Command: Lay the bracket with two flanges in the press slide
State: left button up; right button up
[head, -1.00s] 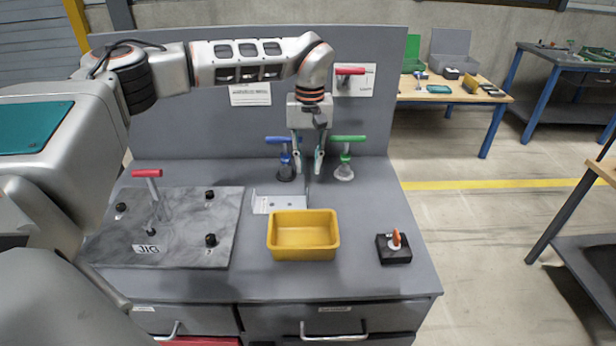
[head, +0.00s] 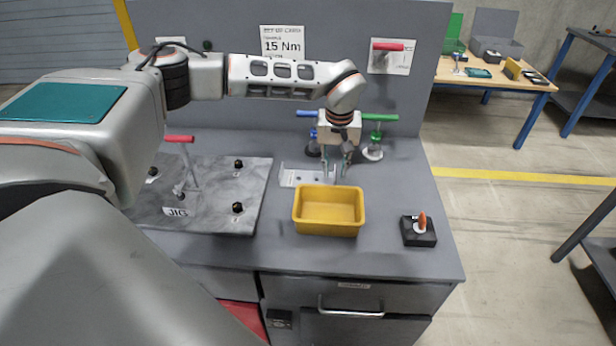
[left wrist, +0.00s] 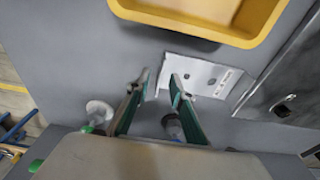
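The bracket (head: 299,178), a pale metal plate with holes and upturned edges, lies on the grey bench behind the yellow bin. It also shows in the left wrist view (left wrist: 203,77). My left gripper (head: 336,174) points down at the bracket's right end. In the left wrist view its two green-lined fingers (left wrist: 159,79) stand apart, with the bracket's end flange at the gap between them. I cannot tell whether they touch it. My right gripper is not in view. I cannot make out a press slide.
The yellow bin (head: 328,228) stands close in front of the bracket. A marbled jig plate (head: 215,205) with a red-handled clamp is left. Blue-handled (head: 307,114) and green-handled (head: 380,117) tools stand behind. A black block (head: 418,238) with an orange piece is right.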

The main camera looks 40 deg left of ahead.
pick_arm(q)
jog(key=shift+f, duration=0.35)
grip_shut()
jog(key=shift+r, duration=0.1)
notch_tip(320, 180, up, 20)
dwell(0.5)
jog(key=shift+s, duration=0.1)
